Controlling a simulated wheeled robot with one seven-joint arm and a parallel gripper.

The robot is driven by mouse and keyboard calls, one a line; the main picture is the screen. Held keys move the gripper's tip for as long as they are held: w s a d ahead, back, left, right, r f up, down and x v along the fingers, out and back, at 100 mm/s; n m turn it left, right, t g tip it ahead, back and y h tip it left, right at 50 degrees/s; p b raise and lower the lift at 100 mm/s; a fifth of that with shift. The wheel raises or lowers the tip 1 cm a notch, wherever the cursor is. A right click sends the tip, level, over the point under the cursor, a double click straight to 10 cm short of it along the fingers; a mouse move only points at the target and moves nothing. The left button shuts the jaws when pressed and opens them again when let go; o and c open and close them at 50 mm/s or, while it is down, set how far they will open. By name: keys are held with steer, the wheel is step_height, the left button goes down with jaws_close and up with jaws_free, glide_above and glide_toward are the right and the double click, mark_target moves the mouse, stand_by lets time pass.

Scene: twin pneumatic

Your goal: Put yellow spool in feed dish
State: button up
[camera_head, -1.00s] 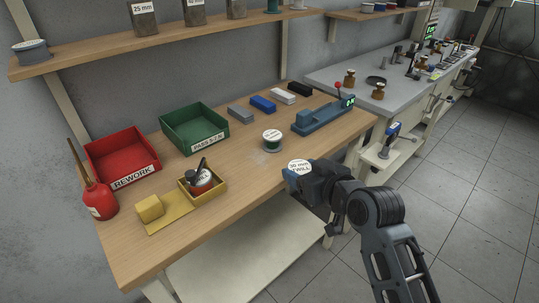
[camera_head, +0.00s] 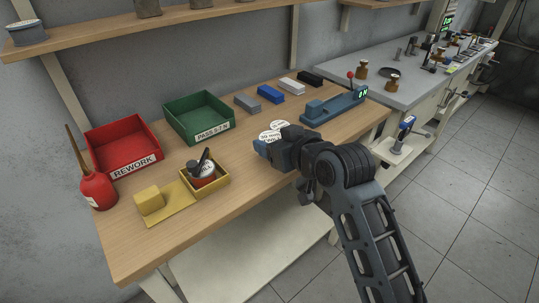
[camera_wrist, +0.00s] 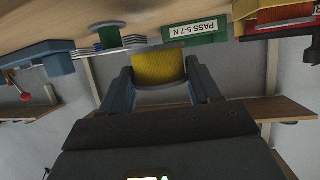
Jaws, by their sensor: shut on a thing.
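My gripper (camera_wrist: 163,84) is shut on a yellow spool (camera_wrist: 158,67), seen between its two blue fingers in the wrist view. In the head view my gripper (camera_head: 264,148) is over the front right of the wooden bench, and the spool's white labelled top (camera_head: 270,136) shows just beyond it. Its yellow side is hidden there. A second spool with a white top (camera_head: 281,125) stands just behind, partly covered; its green core (camera_wrist: 109,37) shows in the wrist view. A dark round dish (camera_head: 391,71) lies on the grey bench; I cannot tell whether it is the feed dish.
A red REWORK bin (camera_head: 119,156), green PASS bin (camera_head: 196,121) and yellow tray (camera_head: 214,184) with a can stand left on the wooden bench. A blue fixture (camera_head: 333,107) with a red-knobbed lever is at right. Small blocks line the back. Bare wood lies between.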

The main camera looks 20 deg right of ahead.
mark_target(269, 169)
steer(key=shift+w+a+f, duration=0.35)
steer(key=shift+a+f, duration=0.05)
steer(key=shift+a, duration=0.1)
steer(key=shift+f, duration=1.95)
steer(key=shift+f, duration=0.1)
steer(key=shift+f, duration=0.15)
steer(key=o, duration=1.2)
steer(key=shift+c, duration=0.2)
steer(key=shift+r, duration=0.3)
steer(key=v, duration=1.2)
